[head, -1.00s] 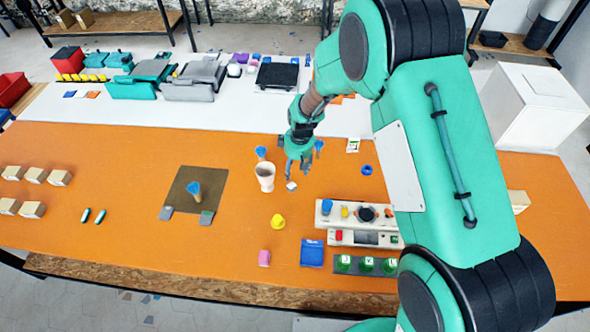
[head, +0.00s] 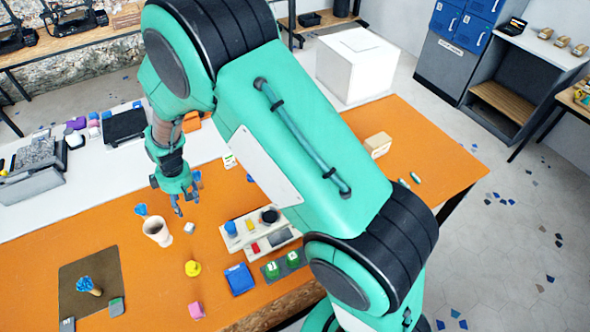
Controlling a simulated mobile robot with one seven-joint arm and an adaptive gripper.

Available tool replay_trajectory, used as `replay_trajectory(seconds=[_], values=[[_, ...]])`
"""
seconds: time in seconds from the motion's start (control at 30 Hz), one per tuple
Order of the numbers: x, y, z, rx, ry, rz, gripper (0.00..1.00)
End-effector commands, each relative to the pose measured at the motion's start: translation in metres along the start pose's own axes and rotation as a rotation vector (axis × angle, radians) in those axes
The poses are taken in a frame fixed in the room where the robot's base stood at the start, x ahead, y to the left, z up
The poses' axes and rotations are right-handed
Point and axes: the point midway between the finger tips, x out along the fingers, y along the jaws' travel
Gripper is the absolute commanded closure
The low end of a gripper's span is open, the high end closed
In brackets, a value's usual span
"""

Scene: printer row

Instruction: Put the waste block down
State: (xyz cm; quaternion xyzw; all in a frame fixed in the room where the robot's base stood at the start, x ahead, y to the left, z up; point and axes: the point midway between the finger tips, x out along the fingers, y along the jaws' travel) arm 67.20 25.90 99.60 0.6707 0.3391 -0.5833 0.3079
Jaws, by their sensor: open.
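A small pale grey-white block (head: 189,227) sits on the orange table, just right of a white cup (head: 157,231). It looks like the waste block, though I see no label on it. My gripper (head: 184,204) is open, fingers pointing down, just above and slightly left of this block in the head view. A small gap shows between fingertips and block, and nothing is between the fingers.
A blue funnel-like piece (head: 141,210) is by the cup. A yellow piece (head: 192,268), a pink block (head: 196,310) and a blue box (head: 239,279) lie nearer. A control panel (head: 247,246) stands right of the block.

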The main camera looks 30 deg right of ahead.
Motion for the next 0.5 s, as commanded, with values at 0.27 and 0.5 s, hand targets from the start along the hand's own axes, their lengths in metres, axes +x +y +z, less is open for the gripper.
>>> replay_trajectory(seconds=[0.27,0.5], values=[[-0.103,0.016,0.029,0.124,0.045,0.041,0.48],[-0.191,0.018,0.069,0.247,0.086,0.078,0.48]])
